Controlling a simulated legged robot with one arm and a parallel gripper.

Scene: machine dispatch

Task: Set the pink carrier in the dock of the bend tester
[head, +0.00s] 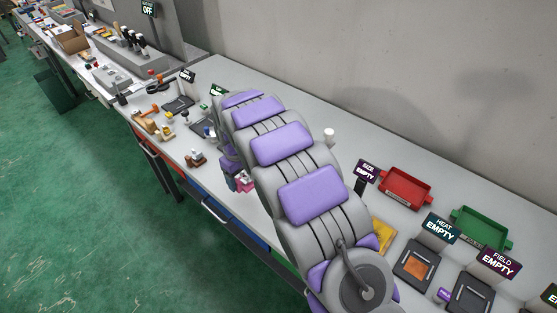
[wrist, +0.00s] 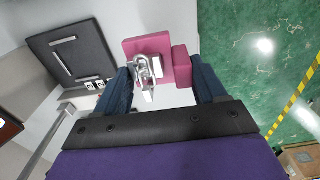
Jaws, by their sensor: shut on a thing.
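The pink carrier (wrist: 131,47) is between my gripper's two blue fingers (wrist: 164,76) in the wrist view, and my gripper is shut on it. A silvery metal piece and a small white block sit on the carrier. In the head view the pink carrier (head: 243,185) shows just left of my arm, near the bench's front edge; my arm hides most of my gripper. A dark square plate with metal strips (wrist: 85,50) lies left of the carrier in the wrist view, apart from it. I cannot read which station is the bend tester.
Small parts (head: 152,124) and a dark dock (head: 178,103) lie on the bench to the left. A red tray (head: 405,187), a green tray (head: 482,229) and stations signed SIZE, HEAT and FIELD, all EMPTY, stand to the right. Green floor is open in front.

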